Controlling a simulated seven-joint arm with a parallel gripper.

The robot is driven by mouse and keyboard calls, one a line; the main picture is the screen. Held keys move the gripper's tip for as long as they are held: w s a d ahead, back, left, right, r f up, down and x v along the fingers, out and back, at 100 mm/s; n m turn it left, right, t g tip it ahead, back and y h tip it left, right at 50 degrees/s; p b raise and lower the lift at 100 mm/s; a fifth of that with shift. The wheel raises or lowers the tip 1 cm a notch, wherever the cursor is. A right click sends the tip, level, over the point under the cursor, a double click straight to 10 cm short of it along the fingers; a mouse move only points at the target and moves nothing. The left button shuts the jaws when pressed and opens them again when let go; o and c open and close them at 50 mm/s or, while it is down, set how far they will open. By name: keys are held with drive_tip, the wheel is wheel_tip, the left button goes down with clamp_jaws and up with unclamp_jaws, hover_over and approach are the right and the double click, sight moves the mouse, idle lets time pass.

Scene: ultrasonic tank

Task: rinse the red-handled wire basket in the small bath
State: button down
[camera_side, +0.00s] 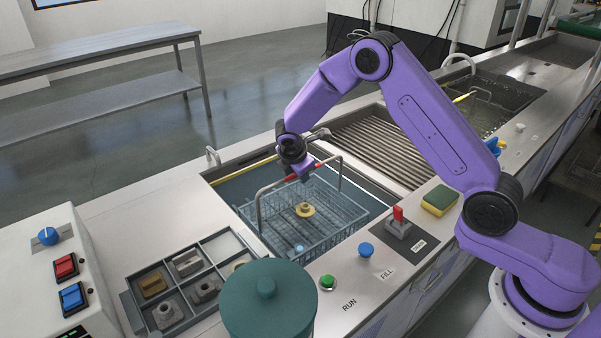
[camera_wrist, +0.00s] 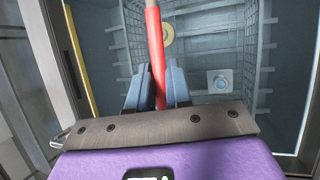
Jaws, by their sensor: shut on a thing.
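The wire basket (camera_side: 310,222) hangs or sits inside the front tank (camera_side: 228,172); I cannot tell whether it touches the bottom. Its grey bail rises to a red handle (camera_side: 329,160). My gripper (camera_side: 304,177) is shut on the handle, above the basket. In the wrist view the handle (camera_wrist: 154,45) runs between the two blue-grey fingers of my gripper (camera_wrist: 158,82). A round brass part (camera_side: 305,209) and a small pale-blue part (camera_side: 299,248) lie in the basket; both also show in the wrist view.
A ribbed drain board (camera_side: 375,140) lies right of the tank. Beyond it is another basin (camera_side: 500,95) with a yellow-handled basket. A parts tray (camera_side: 190,280), a teal lidded pot (camera_side: 268,305), a sponge (camera_side: 439,200) and a red-levered switch (camera_side: 398,222) stand near the front.

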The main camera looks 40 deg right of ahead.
drive_tip(key=shift+r, duration=0.1)
wheel_tip(320, 180, up, 20)
drive_tip(key=shift+r, duration=0.25)
idle(2.5)
idle(4.2)
